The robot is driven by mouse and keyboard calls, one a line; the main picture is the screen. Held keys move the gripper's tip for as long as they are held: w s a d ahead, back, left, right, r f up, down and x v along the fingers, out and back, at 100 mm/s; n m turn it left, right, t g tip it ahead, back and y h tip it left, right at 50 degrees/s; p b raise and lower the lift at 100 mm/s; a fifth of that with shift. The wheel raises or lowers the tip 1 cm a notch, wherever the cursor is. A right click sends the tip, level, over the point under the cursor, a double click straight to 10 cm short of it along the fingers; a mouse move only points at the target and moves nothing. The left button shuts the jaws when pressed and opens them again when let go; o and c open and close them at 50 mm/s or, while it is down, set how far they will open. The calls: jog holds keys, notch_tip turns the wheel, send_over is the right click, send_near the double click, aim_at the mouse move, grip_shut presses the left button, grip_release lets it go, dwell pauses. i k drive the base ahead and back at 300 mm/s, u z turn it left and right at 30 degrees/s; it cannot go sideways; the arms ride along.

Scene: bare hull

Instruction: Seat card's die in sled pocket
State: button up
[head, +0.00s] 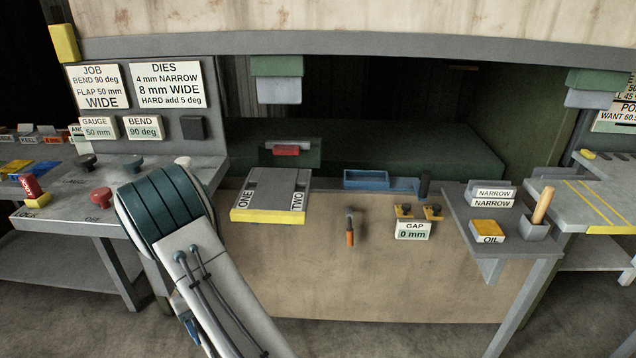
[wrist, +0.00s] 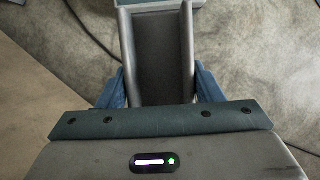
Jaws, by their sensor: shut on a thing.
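My gripper (wrist: 160,88) is shut on a dark grey grooved block (wrist: 162,50), which looks like a die, between its blue fingers. No lettering on the block can be read. In the head view my arm hides most of the gripper and all of the block. The job card (head: 98,87) reads bend 90 deg, flap 50 mm, WIDE. The dies card (head: 170,85) gives 8 mm for WIDE. A grey two-lane plate (head: 272,190) marked ONE and TWO, with a yellow front edge, lies on the press front. A blue open-topped tray (head: 366,180) sits to its right.
Two blocks labelled NARROW (head: 492,198) stand on the right shelf with the OIL box (head: 487,231). A GAP 0 mm sign (head: 412,230) and an orange-handled lever (head: 350,232) are on the press front. The left bench (head: 70,215) carries knobs. Open floor shows beneath the gripper.

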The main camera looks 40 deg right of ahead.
aim_at(385, 174)
jog(key=u, duration=1.35)
jog(key=k, duration=1.3)
jog(key=z, duration=2.2)
jog(key=i, duration=0.7)
